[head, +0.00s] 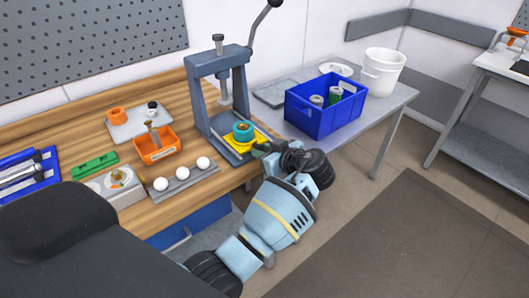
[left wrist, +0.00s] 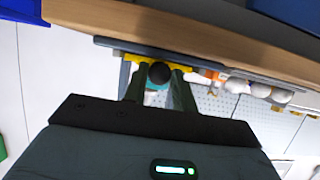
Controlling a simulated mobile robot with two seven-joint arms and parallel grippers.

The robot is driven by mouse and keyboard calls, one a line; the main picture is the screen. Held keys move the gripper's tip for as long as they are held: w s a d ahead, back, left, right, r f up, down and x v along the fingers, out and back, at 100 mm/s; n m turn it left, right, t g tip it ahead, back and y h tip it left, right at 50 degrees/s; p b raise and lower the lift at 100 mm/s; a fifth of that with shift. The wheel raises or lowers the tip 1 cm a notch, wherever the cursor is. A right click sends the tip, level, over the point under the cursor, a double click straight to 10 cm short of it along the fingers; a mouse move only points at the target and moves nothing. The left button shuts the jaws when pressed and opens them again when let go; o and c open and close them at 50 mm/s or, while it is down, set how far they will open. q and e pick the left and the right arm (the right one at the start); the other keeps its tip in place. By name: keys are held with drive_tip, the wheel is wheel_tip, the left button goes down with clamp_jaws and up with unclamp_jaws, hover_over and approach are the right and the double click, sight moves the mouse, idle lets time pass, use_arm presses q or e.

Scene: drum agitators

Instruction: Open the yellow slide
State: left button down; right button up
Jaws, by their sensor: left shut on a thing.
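The yellow slide (head: 239,146) lies under the grey press (head: 218,88) at the table's front edge. A teal ring-shaped part (head: 243,131) sits on it. My left gripper (head: 262,148) reaches the front of the slide. In the left wrist view, its two dark fingers (left wrist: 159,82) stand on either side of the knob and are shut on it. My right gripper is not in view.
Left of the press are an orange bin (head: 157,146), a grey rack (head: 183,178) with white balls, and a green block (head: 95,165). A blue crate (head: 322,115) and a white bucket (head: 381,72) stand on the grey side table (head: 378,114).

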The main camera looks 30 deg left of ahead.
use_arm(q)
drive_tip(key=c, duration=1.1)
unclamp_jaws()
drive_tip(key=shift+f, duration=0.1)
drive_tip(key=shift+c, duration=0.2)
drive_tip(key=shift+d, duration=0.1)
drive_tip(key=shift+s+d+r, duration=0.1)
drive_tip(key=shift+d+r, duration=0.1)
drive_tip(key=shift+d, duration=0.05)
drive_tip(key=v, duration=0.7)
drive_tip(key=shift+b, duration=0.3)
drive_tip(key=shift+a, duration=0.1)
